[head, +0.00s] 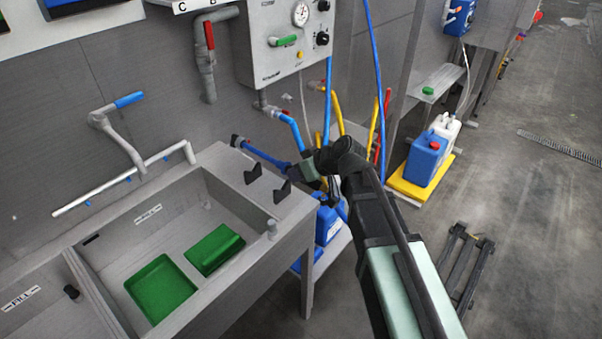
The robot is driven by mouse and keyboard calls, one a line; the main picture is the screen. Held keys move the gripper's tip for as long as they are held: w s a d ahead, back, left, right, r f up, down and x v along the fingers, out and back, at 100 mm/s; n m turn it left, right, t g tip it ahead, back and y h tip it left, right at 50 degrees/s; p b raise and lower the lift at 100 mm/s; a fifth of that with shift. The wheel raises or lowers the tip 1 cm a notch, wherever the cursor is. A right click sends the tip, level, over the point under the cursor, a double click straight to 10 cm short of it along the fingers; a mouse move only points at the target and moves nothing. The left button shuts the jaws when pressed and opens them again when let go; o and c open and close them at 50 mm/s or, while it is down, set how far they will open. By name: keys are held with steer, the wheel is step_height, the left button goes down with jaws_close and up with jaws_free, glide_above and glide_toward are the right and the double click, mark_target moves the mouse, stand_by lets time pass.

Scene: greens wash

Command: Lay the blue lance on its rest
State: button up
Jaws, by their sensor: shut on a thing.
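The blue lance (267,158) is held in the air near the right end of the steel sink, with its dark nozzle end pointing left toward the wall. My gripper (307,170) is shut on it near its right end; my own arm partly hides the fingers. Two black brackets (253,174) (282,191), which look like the rest, stand on the sink's right ledge. The lance is behind and above them in the picture, apart from them. Its exact height over the ledge is hard to tell.
The sink (224,208) holds two green trays (160,288) (214,249). Blue and yellow hoses hang behind my gripper. A control box (285,42) is on the wall. Blue canisters (329,225) sit below.

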step_height(320, 180, down, 9)
steer(key=b, duration=0.8)
steer(key=shift+r+b, duration=0.15)
steer(key=shift+b, duration=0.25)
steer(key=shift+r, duration=0.1)
steer(key=o, duration=0.7)
steer(key=p+v, duration=0.7)
steer(key=v, duration=0.3)
steer(key=shift+s+d, duration=0.15)
steer(key=shift+d, duration=0.25)
steer(key=shift+r, duration=0.1)
